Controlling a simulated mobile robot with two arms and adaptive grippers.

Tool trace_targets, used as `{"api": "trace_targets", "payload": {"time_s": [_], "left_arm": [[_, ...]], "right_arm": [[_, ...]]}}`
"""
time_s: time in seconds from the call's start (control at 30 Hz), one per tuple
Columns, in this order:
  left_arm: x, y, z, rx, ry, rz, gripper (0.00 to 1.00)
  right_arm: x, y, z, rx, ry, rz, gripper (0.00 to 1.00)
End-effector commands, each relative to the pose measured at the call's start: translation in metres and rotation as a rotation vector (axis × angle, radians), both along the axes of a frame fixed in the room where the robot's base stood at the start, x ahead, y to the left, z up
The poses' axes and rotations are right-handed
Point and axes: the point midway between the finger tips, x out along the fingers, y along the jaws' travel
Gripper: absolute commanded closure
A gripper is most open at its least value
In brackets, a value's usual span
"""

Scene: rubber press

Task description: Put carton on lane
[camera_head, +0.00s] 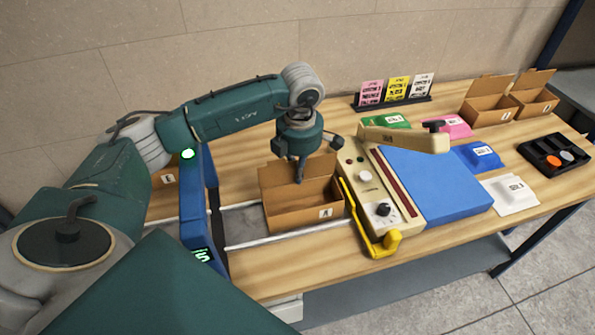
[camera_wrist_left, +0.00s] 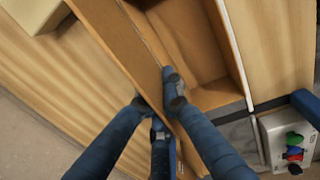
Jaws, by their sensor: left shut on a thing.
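The carton (camera_head: 310,205), a brown open-topped box with a white label on its front, is in the middle of the head view. Its front left lies by the rails of the lane (camera_head: 240,222); I cannot tell whether it rests there or hangs slightly above. My left gripper (camera_head: 299,178) reaches down from above at the carton's back side. In the left wrist view the gripper's dark fingers (camera_wrist_left: 158,92) are shut on either side of a carton wall (camera_wrist_left: 125,50). The carton's inside looks empty where visible. My right gripper is out of view.
A blue gate (camera_head: 202,215) spans the lane at left. Right of the carton stands a cream press (camera_head: 382,205) with a yellow handle and blue pad (camera_head: 440,185). Coloured packets, a card rack (camera_head: 392,103), two open cartons (camera_head: 490,100) and a black tray (camera_head: 553,157) lie beyond.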

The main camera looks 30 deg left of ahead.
Motion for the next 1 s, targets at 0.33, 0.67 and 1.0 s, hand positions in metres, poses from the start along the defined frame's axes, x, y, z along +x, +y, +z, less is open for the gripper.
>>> {"api": "trace_targets", "payload": {"time_s": [0.33, 0.67, 1.0], "left_arm": [[0.000, 0.000, -0.001, 0.000, 0.000, 0.000, 0.75], [0.000, -0.002, 0.022, 0.000, -0.006, -0.001, 0.75], [-0.004, -0.008, 0.094, -0.002, -0.006, -0.001, 0.75]], "right_arm": [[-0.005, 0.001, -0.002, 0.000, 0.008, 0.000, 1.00], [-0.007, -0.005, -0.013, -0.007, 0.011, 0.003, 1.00], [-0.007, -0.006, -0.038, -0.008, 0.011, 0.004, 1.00]]}}
